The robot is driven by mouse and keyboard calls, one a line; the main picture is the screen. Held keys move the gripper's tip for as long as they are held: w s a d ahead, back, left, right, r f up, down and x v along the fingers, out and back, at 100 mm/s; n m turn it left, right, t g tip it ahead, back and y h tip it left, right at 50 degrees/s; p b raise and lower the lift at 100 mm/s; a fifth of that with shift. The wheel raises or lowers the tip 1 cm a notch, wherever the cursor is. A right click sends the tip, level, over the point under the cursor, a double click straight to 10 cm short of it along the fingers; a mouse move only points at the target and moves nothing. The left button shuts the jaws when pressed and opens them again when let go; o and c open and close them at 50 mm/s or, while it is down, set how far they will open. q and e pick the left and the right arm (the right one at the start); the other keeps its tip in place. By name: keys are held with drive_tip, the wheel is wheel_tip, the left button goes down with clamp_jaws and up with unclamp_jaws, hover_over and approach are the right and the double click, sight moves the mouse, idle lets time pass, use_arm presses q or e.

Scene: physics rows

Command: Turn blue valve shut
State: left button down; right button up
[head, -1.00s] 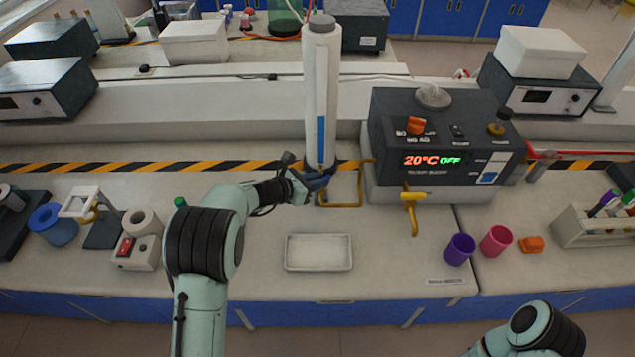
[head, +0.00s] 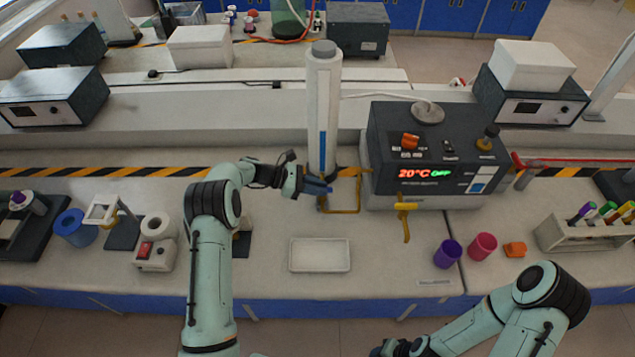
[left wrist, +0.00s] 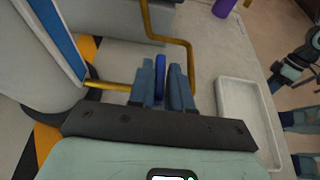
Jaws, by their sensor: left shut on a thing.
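The blue valve (left wrist: 159,62) shows in the left wrist view as a narrow blue handle beside a yellow pipe (left wrist: 180,41). My left gripper (left wrist: 161,82) is shut on this handle, with one finger on each side. In the head view my left gripper (head: 318,187) is at the foot of the white column (head: 323,115), by the yellow pipe loop, and its fingers mostly hide the valve. My right gripper (head: 395,347) is partly in view at the bottom edge, away from the valve; its fingers cannot be made out.
A grey heater unit (head: 385,140) with a yellow tap (head: 406,208) stands right of the column. A white tray (head: 320,269) lies in front of the valve. Purple (head: 448,252) and pink (head: 482,247) cups stand to the right. The bench around the tray is clear.

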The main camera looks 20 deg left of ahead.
use_arm(q)
drive_tip(key=shift+r, duration=0.1)
idle(0.4)
drive_tip(key=c, duration=1.1)
unclamp_jaws()
drive_tip(key=shift+c, duration=0.2)
drive_tip(key=v, duration=1.3)
drive_tip(key=shift+a, duration=0.2)
